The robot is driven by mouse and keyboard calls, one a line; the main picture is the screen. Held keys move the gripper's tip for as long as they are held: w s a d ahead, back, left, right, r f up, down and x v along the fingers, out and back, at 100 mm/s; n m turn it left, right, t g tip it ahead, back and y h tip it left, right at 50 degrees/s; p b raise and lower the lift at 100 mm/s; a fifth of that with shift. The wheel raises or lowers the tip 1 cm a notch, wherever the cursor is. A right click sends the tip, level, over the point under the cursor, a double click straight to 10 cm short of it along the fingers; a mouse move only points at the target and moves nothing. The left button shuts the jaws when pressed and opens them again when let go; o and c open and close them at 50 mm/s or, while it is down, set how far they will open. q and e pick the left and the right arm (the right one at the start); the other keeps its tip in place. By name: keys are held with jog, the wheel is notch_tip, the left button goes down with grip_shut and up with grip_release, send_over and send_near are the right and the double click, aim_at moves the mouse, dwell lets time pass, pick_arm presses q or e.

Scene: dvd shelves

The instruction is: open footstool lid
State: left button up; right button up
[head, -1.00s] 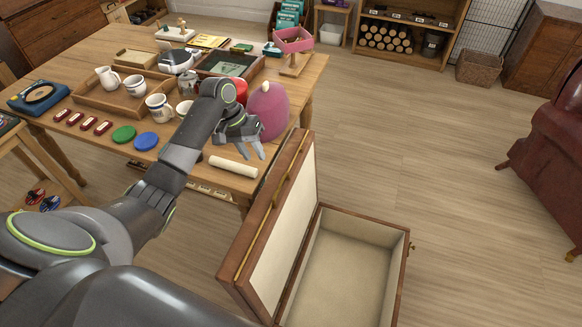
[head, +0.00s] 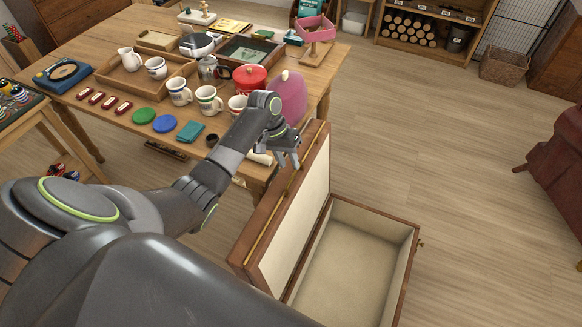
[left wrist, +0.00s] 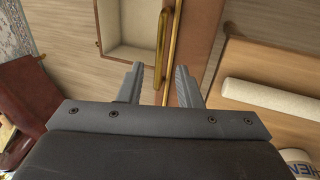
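The footstool (head: 409,268) is a wooden box with a pale, empty inside, on the floor right of the table. Its lid (head: 303,213) stands raised at the box's left side, pale lining facing right, with brass along its edge. My left gripper (head: 288,163) is just left of the lid's far upper end. In the left wrist view the gripper (left wrist: 158,84) has its fingers apart with nothing clearly between them. A brass bar (left wrist: 162,45) and the lid's brown side (left wrist: 196,40) lie beyond the fingertips. Contact cannot be told. My right gripper is not in view.
The table (head: 112,116) left of the footstool holds mugs, a red pot (head: 249,78), a pink rounded object (head: 290,97) and a white roll (left wrist: 270,100) close to the gripper. Open floor lies right of the footstool, with a red armchair (head: 556,160) farther right.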

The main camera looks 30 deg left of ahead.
aim_at(294, 174)
pick_arm(q)
jog(key=shift+x, duration=1.85)
grip_shut()
jog(key=shift+d, duration=0.1)
